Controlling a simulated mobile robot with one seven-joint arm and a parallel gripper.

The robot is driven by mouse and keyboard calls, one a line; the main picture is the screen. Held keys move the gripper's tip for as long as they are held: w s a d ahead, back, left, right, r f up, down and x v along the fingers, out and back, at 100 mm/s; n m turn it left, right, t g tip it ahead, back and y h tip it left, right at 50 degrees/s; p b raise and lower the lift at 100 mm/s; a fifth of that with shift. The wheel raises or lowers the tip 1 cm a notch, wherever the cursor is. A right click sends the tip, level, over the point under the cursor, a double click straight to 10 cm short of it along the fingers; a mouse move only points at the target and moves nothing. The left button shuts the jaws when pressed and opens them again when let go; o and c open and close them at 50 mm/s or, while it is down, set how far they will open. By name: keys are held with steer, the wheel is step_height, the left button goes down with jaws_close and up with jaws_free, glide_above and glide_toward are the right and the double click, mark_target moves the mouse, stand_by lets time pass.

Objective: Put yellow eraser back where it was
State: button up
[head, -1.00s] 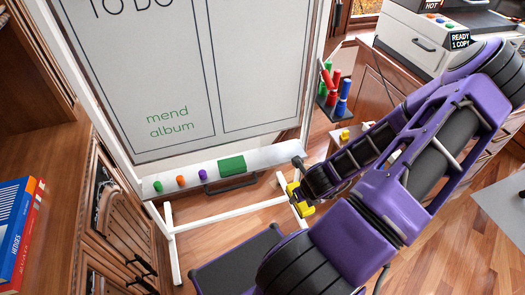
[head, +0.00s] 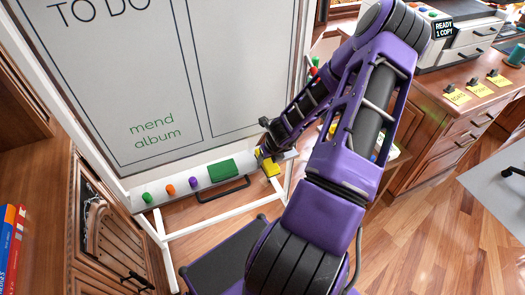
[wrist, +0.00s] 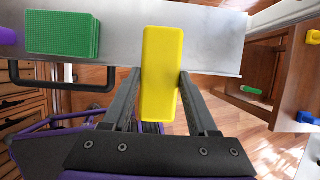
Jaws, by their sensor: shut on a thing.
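The yellow eraser (wrist: 161,75) is a long block gripped between the two dark fingers of my gripper (wrist: 160,92). In the head view the eraser (head: 271,169) is partly hidden by my gripper (head: 265,160), at the right end of the whiteboard's pale tray (head: 206,183). In the wrist view its far part overlaps the tray (wrist: 212,30) and its near part reaches past the tray's front edge. I cannot tell whether it touches the tray. A green eraser (head: 222,170) lies on the tray to the left, apart from the yellow one; it also shows in the wrist view (wrist: 62,33).
Green (head: 147,197), orange (head: 170,189) and purple (head: 193,181) round pieces sit along the tray's left part. A black handle (head: 225,190) hangs at the tray's front. A wooden cabinet (head: 110,215) stands left, a desk with yellow notes (head: 457,95) right.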

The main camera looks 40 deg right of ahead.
steer(key=w, duration=0.2)
steer(key=w+d, duration=0.1)
steer(key=w, duration=0.1)
steer(key=shift+w+r+p, duration=0.1)
steer(key=shift+w+p, duration=0.2)
steer(key=shift+p, duration=0.1)
steer(key=shift+f, duration=0.7)
steer(key=shift+d+f, duration=0.1)
steer(key=shift+f, duration=0.05)
steer(key=shift+f+b, duration=0.15)
steer(key=shift+b, duration=0.25)
steer(key=o, duration=1.2)
